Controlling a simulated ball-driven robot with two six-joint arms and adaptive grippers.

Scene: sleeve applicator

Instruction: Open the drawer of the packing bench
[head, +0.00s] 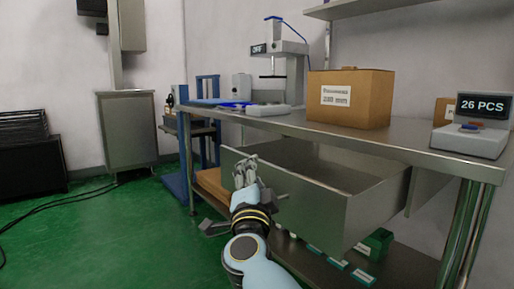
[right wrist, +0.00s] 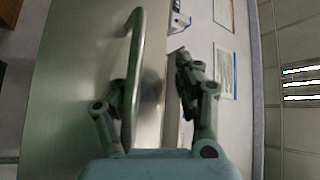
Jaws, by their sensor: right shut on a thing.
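The packing bench (head: 400,150) is a steel table on the right in the head view. Its drawer (head: 330,200) is pulled out, with the open inside showing behind the front panel. My right gripper (head: 246,172) is at the drawer's front panel. In the right wrist view the bar handle (right wrist: 137,60) runs upright between the two fingers of my right gripper (right wrist: 152,92), close to the left finger. The gripper is shut on the handle; the exact contact is partly hidden. My left gripper is in neither view.
A cardboard box (head: 350,98), a counting scale (head: 470,140) and a press (head: 278,65) stand on the bench top. Small green boxes (head: 375,243) lie on the shelf below the drawer. The green floor (head: 110,230) to the left is mostly clear, with dark cables.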

